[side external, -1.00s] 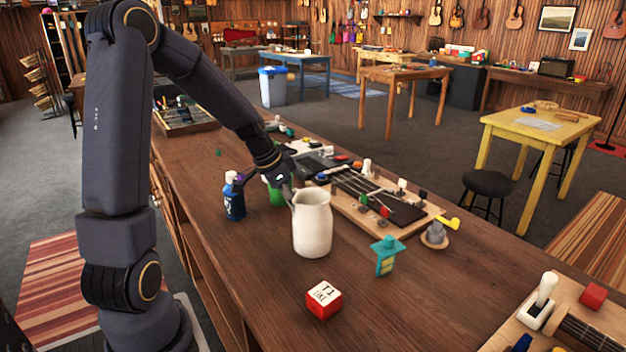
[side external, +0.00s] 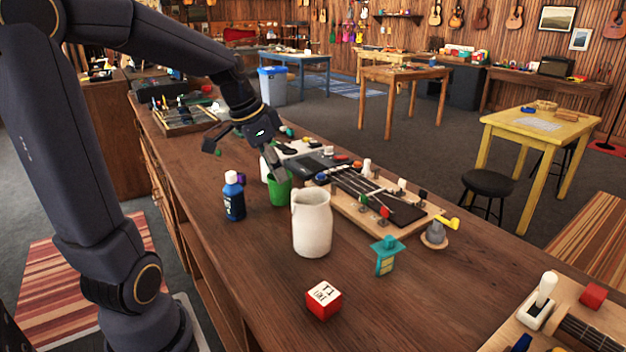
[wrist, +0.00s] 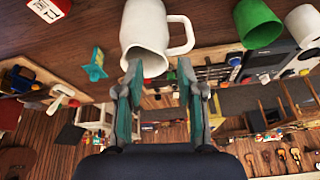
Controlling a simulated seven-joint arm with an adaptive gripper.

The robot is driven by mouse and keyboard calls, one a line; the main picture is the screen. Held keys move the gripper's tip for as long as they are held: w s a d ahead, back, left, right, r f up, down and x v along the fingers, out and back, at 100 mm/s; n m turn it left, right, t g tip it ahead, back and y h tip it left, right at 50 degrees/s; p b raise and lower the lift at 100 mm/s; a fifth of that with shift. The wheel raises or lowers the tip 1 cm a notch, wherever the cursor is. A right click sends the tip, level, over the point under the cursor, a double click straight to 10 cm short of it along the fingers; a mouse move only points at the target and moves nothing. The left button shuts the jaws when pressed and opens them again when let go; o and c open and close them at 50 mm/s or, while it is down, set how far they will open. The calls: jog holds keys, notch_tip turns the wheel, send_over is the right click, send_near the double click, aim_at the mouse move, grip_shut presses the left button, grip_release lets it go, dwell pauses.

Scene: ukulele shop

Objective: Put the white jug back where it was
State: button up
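The white jug (side external: 312,228) stands upright on the brown workbench. In the wrist view the jug (wrist: 147,35) is ahead of the fingers, with its handle on the right side. My gripper (side external: 242,154) is above the bench, behind and to the left of the jug in the side view. Its two fingers are spread wide with nothing between them. The wrist view also shows my gripper (wrist: 160,72) open, apart from the jug.
A green cup (side external: 279,191) stands close behind the jug, with a white cup (wrist: 303,25) beside it. A blue bottle (side external: 234,198) is left of them. A ukulele work board (side external: 385,205), a teal stand (side external: 385,256) and a red-and-white block (side external: 323,300) are around the jug.

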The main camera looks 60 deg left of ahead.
jog(key=s+d+n+t, duration=0.1)
jog(key=s+d+n, duration=0.1)
jog(key=s+d, duration=0.8)
jog(key=d, duration=0.2)
jog(key=shift+s+d+r, duration=0.25)
jog(key=shift+s+d, duration=0.05)
jog(key=shift+s, duration=0.05)
